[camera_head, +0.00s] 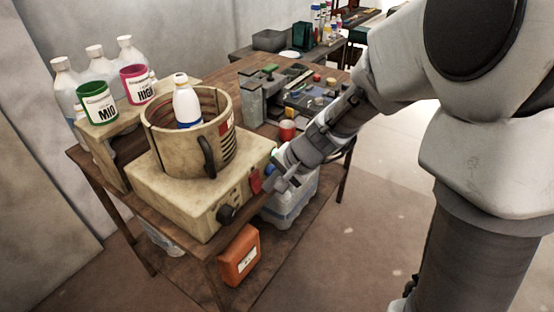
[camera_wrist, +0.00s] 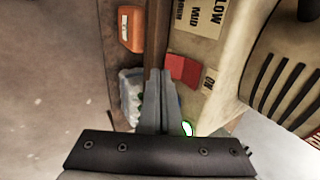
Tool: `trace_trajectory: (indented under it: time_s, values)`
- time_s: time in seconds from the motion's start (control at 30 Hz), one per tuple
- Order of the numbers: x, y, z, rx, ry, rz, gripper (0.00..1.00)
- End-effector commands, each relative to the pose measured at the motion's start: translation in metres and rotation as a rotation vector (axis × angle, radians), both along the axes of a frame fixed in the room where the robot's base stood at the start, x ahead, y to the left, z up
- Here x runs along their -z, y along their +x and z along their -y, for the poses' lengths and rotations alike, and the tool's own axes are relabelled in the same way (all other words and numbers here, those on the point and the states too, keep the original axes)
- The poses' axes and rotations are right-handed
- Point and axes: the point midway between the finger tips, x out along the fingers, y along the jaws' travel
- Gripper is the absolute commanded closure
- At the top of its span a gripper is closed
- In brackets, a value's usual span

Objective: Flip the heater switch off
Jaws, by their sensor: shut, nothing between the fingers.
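The heater is a beige box (camera_head: 180,196) on the wooden table's front end. Its red switch (camera_head: 255,180) is on the front face, right of a black knob (camera_head: 227,213). In the wrist view the red switch (camera_wrist: 183,69) lies just right of my fingertips, beside an "ON" label (camera_wrist: 209,80). My gripper (camera_head: 268,187) is shut and empty, its fingertips close to the switch. The wrist view also shows my gripper (camera_wrist: 157,75); I cannot tell whether it touches the switch. A green-lit spot (camera_wrist: 187,128) shows beside the fingers.
A beige vat (camera_head: 222,140) with a dark handle stands on the heater, a white bottle (camera_head: 187,105) inside it. MID (camera_head: 98,105) and HIGH (camera_head: 138,85) cups stand on a shelf at left.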

Motion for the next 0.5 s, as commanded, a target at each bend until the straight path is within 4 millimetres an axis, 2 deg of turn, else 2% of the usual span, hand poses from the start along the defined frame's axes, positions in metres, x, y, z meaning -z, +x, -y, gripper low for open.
trace_trajectory:
  time_s: [0.5]
  values:
    - [0.0042,0.0035,-0.0045,0.001,0.003,0.002,1.00]
